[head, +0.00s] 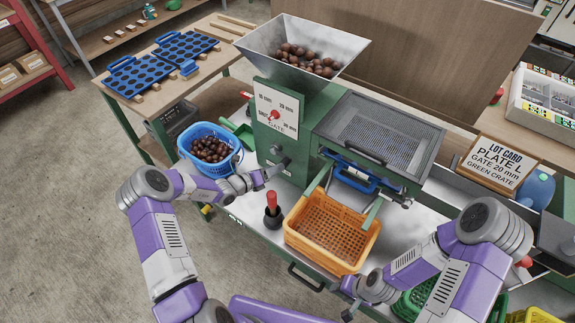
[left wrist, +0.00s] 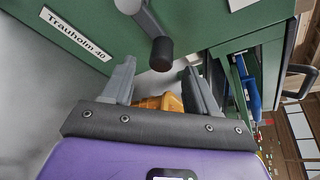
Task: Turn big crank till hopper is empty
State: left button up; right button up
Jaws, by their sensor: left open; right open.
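The grey metal hopper (head: 345,52) on top of the green machine (head: 262,150) holds a pile of brown chestnuts (head: 305,58). The big crank (left wrist: 160,50) shows in the left wrist view as a grey arm ending in a dark round grip; in the head view it is small and partly hidden by my left gripper. My left gripper (head: 270,178) is open at the machine's front. Its two fingers (left wrist: 157,88) point at the grip, which appears just beyond the fingertips, not between them. My right gripper (head: 342,298) is open and empty near the orange crate's lower right.
An orange crate (head: 303,243) stands below the sieve (head: 385,135), beside a red-topped lever (head: 272,203). A blue bucket (head: 195,128) of chestnuts stands left of the machine. A lot card (head: 497,163) reads Plate L, gate 20 mm, green crate. A green crate (head: 408,303) is partly behind my right arm.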

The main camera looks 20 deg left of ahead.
aim_at(287, 164)
pick_arm(q)
jog(key=b+x, duration=0.1)
jog(key=x, duration=0.6)
jog(key=shift+d+r+b, duration=0.1)
jog(key=shift+d+b, duration=0.05)
jog(key=shift+b, duration=0.15)
jog(key=shift+s, duration=0.1)
jog(key=shift+c, duration=0.3)
grip_shut()
